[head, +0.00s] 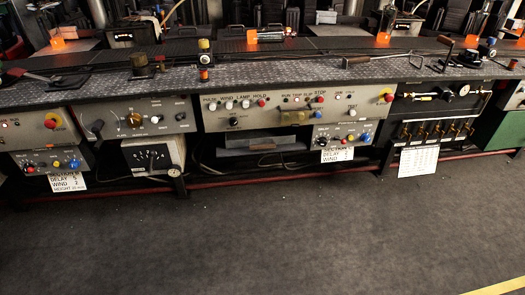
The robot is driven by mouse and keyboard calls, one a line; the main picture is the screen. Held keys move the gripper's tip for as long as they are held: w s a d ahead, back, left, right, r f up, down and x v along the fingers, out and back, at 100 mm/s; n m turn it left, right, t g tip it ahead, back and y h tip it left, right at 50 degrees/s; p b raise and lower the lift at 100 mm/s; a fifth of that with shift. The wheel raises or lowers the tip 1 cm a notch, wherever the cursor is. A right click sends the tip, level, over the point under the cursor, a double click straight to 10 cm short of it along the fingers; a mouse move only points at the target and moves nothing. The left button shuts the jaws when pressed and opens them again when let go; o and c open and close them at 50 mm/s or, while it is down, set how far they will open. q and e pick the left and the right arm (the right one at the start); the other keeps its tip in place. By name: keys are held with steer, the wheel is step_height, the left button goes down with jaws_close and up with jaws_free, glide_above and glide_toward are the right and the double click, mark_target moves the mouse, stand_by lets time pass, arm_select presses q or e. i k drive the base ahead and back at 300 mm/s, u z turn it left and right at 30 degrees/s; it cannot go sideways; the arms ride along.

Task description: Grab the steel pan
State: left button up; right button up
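I cannot make out a steel pan with certainty. A dark, low, round object (471,58) sits on the bench top at the right, and its small size hides whether it is a pan. A long thin metal rod tool (345,62) lies on the bench to its left. A flat dark piece (12,76) with a reddish handle lies at the far left of the bench. Neither of my grippers is in view.
A long bench (270,66) with a patterned metal top runs across the view. Control panels (290,105) with knobs and buttons line its front. Small cylinders (204,58) stand on top. The dark floor (250,235) in front is clear. Glowing orange pieces (251,36) show behind.

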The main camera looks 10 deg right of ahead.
mark_target(260, 136)
steer(key=u, duration=0.35)
steer(key=i, duration=1.3)
steer(key=u, duration=0.1)
